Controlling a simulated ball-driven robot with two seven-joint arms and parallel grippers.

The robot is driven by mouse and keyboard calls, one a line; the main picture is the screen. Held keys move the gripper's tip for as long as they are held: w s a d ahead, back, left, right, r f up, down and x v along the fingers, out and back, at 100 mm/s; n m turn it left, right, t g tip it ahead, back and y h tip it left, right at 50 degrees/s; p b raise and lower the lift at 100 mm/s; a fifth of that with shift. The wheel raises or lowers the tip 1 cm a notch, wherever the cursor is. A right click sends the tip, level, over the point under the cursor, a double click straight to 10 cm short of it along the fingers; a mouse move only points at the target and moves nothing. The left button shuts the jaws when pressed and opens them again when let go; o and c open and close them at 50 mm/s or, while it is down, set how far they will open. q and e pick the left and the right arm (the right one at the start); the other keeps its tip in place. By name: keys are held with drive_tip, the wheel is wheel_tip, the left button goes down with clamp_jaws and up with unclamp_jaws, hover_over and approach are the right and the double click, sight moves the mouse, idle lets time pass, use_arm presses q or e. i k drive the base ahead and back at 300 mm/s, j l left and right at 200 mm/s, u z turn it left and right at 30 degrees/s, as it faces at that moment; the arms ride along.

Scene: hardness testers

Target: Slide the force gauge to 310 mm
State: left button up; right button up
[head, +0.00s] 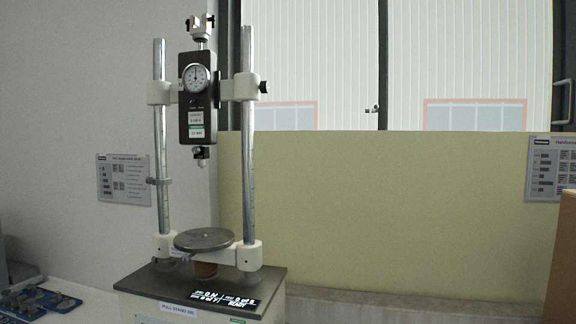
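The force gauge (198,110) is a dark upright box with a round white dial (196,78). It is held between two upright steel columns (249,200) by light clamps, with a black knob (263,87) on the right clamp. Its lower tip hangs well above the round grey plate (204,239) of the pull stand. The stand's base (270,285) has a lit display (224,299) on its top. Neither of my grippers shows in the head view.
Several small dark parts lie on a blue tray (35,302) at the lower left. A wall chart (124,179) hangs behind the stand on the left. A brown box edge (563,260) stands at the far right. The space right of the stand looks clear.

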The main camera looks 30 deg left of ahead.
sight(197, 122)
drive_tip(key=u, duration=1.55)
